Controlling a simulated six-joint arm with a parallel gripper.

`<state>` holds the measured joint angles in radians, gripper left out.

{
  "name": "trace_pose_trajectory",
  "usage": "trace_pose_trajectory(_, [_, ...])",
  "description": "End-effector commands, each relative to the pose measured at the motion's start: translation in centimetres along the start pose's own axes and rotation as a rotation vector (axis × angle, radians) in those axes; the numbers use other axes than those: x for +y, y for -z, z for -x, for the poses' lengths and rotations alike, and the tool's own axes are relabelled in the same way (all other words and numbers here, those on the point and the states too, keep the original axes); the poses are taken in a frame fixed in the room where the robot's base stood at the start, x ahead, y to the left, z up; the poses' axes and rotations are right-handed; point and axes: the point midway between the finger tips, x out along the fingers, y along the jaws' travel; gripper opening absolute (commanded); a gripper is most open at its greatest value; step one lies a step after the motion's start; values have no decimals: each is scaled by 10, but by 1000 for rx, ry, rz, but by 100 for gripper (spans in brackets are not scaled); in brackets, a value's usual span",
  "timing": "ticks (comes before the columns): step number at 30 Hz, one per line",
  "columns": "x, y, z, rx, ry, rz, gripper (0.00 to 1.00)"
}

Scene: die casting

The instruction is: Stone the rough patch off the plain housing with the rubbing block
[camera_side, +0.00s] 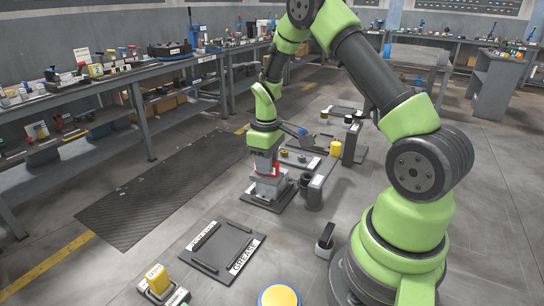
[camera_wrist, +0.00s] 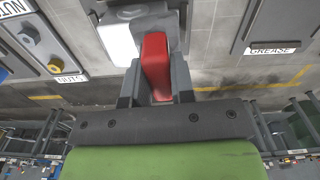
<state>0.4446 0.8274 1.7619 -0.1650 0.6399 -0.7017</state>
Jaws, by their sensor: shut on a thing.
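My gripper (camera_side: 266,160) points down in the side view and is shut on a red block (camera_wrist: 156,66), which appears to be the rubbing block. The red also shows in the side view (camera_side: 276,168). A grey housing (camera_side: 268,188) stands on a dark pad (camera_side: 257,201) directly under the gripper. The block is at or just above the housing's top; I cannot tell if they touch. In the wrist view a pale grey piece (camera_wrist: 118,46) lies left of the red block, and the fingers hide much beneath. I cannot make out the rough patch.
A tray labelled GREASE (camera_side: 222,252) lies empty at front. A yellow block (camera_side: 157,279) in a holder, a yellow button (camera_side: 280,297) and a dark stand (camera_side: 325,245) are nearby. A NUTS tray (camera_wrist: 30,48) and a yellow cylinder (camera_side: 335,148) are beyond. A long bench runs left.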

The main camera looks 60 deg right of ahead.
Motion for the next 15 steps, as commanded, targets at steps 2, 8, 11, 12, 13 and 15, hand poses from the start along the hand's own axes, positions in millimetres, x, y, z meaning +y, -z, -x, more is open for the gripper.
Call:
trace_pose_trajectory(2, [-8,0,0,-2,1,3,0])
trace_pose_trajectory(8, [11,-1,0,0,0,-4,0])
trace_pose_trajectory(11, [20,-2,0,-1,1,-3,0])
trace_pose_trajectory(12, [24,-2,0,0,0,-3,0])
trace_pose_trajectory(13, [27,-3,0,0,0,-4,0])
trace_pose_trajectory(15, [33,-3,0,0,0,-2,0])
